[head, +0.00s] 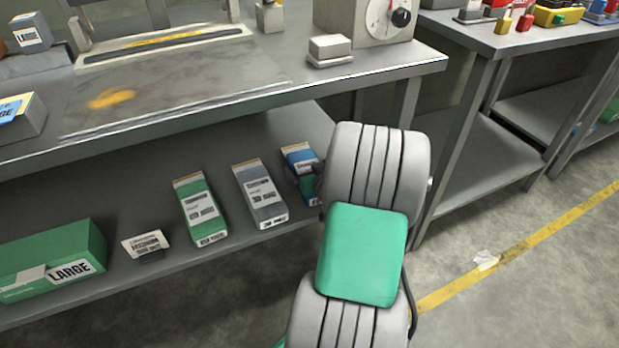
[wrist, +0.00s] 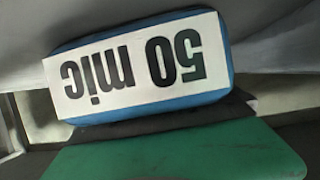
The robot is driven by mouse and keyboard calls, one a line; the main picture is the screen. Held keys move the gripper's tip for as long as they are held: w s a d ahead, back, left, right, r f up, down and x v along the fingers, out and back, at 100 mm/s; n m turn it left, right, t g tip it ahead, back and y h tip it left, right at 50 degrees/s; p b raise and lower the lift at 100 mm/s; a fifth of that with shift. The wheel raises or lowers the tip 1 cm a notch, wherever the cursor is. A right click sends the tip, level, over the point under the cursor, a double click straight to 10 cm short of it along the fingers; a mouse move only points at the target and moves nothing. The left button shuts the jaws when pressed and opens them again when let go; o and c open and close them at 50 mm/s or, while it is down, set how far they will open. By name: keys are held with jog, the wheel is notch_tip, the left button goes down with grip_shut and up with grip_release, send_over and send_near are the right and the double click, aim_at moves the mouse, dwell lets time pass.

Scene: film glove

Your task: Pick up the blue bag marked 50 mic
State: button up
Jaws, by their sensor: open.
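The blue bag (head: 299,153) lies on the lower shelf, at the right end of a row of similar bags. My arm partly covers it in the head view. In the wrist view its end label reads "50 mic" upside down, and the blue bag (wrist: 225,50) fills the upper middle. My gripper (head: 309,184) shows as a dark part at the bag's near right side, mostly hidden behind my arm. It is open, with no bag lifted. Whether the fingers touch the bag cannot be told.
A grey bag (head: 260,193) and a green bag (head: 201,209) lie to the left on the shelf (head: 190,262). A label card (head: 147,245) and a green LARGE box (head: 50,262) are further left. The upper worktop (head: 190,90) overhangs the shelf. A table leg (head: 462,150) stands right of my arm.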

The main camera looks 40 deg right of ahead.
jog(key=shift+c, duration=0.6)
jog(key=c, duration=1.2)
jog(key=shift+r, duration=0.1)
jog(key=shift+c, duration=0.2)
